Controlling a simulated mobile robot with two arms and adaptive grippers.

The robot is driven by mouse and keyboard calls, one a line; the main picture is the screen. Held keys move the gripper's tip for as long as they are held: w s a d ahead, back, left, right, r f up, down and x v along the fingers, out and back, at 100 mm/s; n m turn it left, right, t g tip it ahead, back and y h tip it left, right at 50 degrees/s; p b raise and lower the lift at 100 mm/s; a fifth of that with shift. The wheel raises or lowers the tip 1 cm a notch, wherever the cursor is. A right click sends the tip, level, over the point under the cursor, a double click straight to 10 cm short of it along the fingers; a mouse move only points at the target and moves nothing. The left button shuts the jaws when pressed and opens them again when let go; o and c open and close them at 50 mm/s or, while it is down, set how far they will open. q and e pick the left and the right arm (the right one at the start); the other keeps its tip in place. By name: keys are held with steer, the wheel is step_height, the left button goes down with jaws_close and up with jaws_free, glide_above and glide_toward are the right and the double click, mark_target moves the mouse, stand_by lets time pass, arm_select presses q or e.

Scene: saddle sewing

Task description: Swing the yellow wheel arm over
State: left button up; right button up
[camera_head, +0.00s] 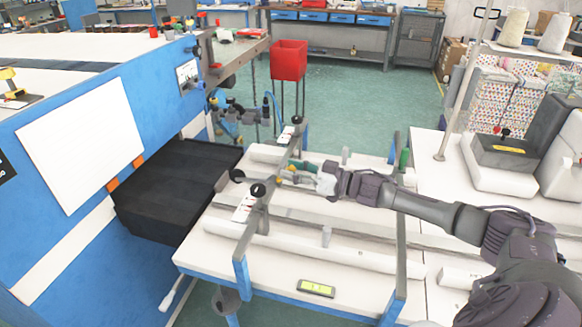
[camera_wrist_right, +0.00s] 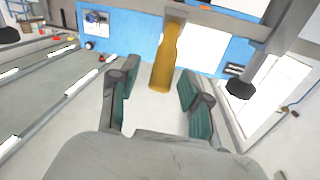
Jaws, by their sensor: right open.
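A yellow arm (camera_wrist_right: 165,58) shows in the right wrist view as a rounded bar hanging from a bracket at the top. Its lower end lies between the tips of my right gripper (camera_wrist_right: 158,88), with gaps on both sides. The gripper's teal-padded fingers are open and hold nothing. In the head view, my right gripper (camera_head: 290,178) reaches in from the right, just above the white table beside the clamp frame. Small yellow parts show near its tips, but I cannot tell which belongs to the wheel arm. No wheel is clear. My left gripper is not in view.
The white table (camera_head: 300,265) carries rails, a blue-edged frame and a small yellow-screened device (camera_head: 317,288). A black box (camera_head: 175,190) adjoins it at the left, by a blue panel (camera_head: 130,90). A red bin (camera_head: 288,60) stands behind, with open green floor around it.

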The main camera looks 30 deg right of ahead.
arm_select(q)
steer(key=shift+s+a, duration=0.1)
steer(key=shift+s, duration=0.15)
arm_select(e)
steer(key=shift+w+a, duration=0.15)
steer(key=shift+w, duration=0.05)
jaws_close()
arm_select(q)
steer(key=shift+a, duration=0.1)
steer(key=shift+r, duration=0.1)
